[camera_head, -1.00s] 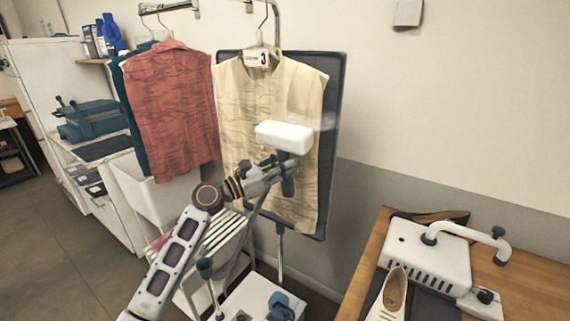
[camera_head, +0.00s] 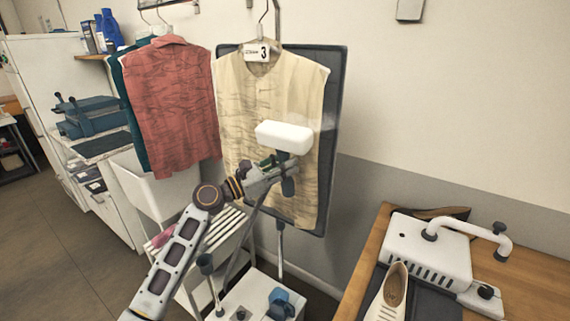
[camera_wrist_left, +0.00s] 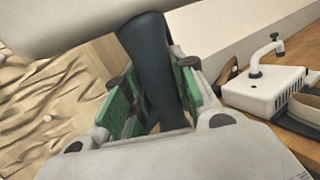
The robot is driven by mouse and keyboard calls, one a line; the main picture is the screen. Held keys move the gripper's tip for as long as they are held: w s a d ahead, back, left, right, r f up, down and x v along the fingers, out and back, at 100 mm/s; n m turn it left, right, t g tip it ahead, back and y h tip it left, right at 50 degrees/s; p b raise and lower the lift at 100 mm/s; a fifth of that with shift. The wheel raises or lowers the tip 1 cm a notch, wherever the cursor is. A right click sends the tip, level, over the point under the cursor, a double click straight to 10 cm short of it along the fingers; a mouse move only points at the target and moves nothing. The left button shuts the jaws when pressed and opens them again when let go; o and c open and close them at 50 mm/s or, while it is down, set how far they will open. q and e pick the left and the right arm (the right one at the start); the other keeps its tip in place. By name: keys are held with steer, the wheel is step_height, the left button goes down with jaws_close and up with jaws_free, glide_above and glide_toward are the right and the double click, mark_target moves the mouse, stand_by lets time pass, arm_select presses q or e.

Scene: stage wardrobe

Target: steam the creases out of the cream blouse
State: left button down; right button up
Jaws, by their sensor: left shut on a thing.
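The cream blouse (camera_head: 244,110) hangs on a hanger against a dark upright board (camera_head: 338,90), with a tag (camera_head: 257,53) marked 3 at its neck. Creases show over its left part and lower down; the upper right part looks smoother. My left gripper (camera_head: 288,172) is shut on the dark handle of the steamer head (camera_head: 284,136), whose white head is in front of the blouse's right half. I cannot tell whether it touches the cloth. In the left wrist view the green finger pads close around the handle (camera_wrist_left: 152,65), and creased cloth (camera_wrist_left: 45,105) shows at left. My right gripper is not in view.
A creased red shirt (camera_head: 172,105) and a teal garment (camera_head: 135,120) hang to the left. A wooden table (camera_head: 535,285) at right holds a white device (camera_head: 432,250) and a cream shoe (camera_head: 390,290). A white steamer base (camera_head: 243,298) stands below the board.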

mark_target(284, 190)
arm_select(q)
steer(key=shift+f+b, duration=0.65)
steer(key=shift+f, duration=1.15)
steer(key=shift+f+b, duration=0.1)
steer(key=shift+b, duration=0.2)
steer(key=shift+f+b, duration=1.25)
steer(key=shift+f, duration=1.1)
steer(key=shift+f, duration=0.1)
